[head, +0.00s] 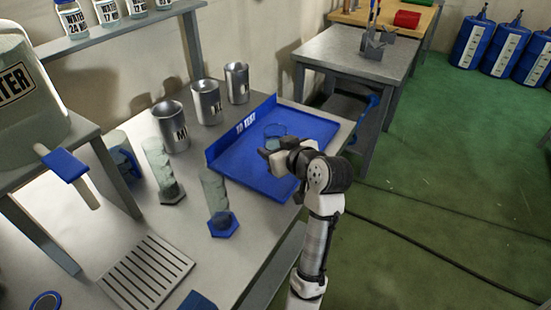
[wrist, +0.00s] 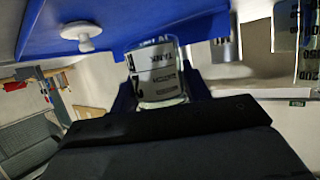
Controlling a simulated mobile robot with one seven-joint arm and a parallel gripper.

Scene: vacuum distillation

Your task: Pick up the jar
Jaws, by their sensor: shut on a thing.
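The fingers are shut on the jar. I cannot tell whether its base touches the tray.
Metal beakers (head: 206,102) stand behind the tray on the left. Glass cylinders with hexagonal bases (head: 222,224) stand left of it, near a slotted drain plate (head: 146,272). A water tank (head: 30,90) stands far left. The floor at right (head: 450,190) is mostly clear.

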